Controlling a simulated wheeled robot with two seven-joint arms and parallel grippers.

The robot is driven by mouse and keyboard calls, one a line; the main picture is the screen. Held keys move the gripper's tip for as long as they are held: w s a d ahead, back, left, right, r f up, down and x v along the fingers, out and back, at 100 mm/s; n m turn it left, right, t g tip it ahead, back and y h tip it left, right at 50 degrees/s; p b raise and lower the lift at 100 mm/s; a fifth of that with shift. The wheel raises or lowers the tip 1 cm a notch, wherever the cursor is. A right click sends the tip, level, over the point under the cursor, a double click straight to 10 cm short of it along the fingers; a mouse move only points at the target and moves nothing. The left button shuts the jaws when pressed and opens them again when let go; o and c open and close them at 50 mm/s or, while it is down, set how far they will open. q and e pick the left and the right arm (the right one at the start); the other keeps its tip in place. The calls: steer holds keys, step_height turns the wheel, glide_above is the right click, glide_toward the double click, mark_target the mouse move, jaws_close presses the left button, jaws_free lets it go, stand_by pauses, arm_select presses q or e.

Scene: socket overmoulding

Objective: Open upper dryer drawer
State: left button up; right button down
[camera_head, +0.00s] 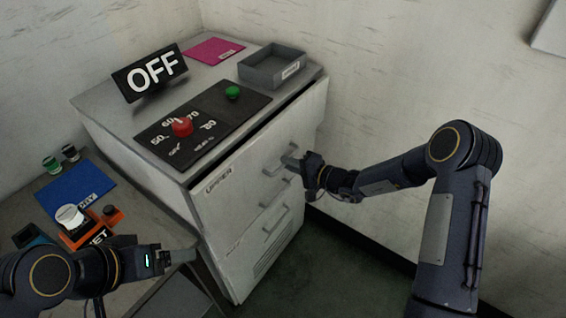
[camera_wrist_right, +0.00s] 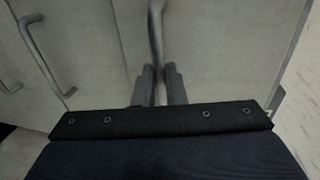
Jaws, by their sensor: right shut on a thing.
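The dryer is a pale cabinet (camera_head: 240,205) with drawers in its front, and the upper drawer (camera_head: 225,186) bears the word UPPER. My right gripper (camera_head: 292,160) is at the upper drawer's handle (camera_head: 275,169), and its fingers hide part of it. In the right wrist view the handle (camera_wrist_right: 156,35) runs between the two fingers (camera_wrist_right: 160,85), which are closed around it. The drawer front looks about flush with the cabinet; a slight gap cannot be told. A lower handle (camera_head: 276,221) is free.
On the dryer top are an OFF sign (camera_head: 150,73), a control panel with a red knob (camera_head: 182,127), a grey tray (camera_head: 270,80) and a pink mat (camera_head: 214,50). A side table with a blue mat (camera_head: 75,192) stands left. The wall is close on the right.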

steer(key=f+b+v, duration=0.2)
steer(key=b+v, duration=0.2)
steer(key=v, duration=0.7)
steer(key=f+b+v, duration=0.2)
steer(key=b+v, duration=0.3)
steer(key=v, duration=0.7)
steer(key=shift+s+d+f, duration=0.35)
steer(key=shift+d+f, duration=0.1)
steer(key=c, duration=1.5)
jaws_free()
steer(key=v, duration=0.7)
steer(key=shift+s+d+b, duration=0.2)
steer(key=shift+d+b, duration=0.1)
steer(key=shift+d, duration=0.05)
steer(key=shift+r, duration=0.15)
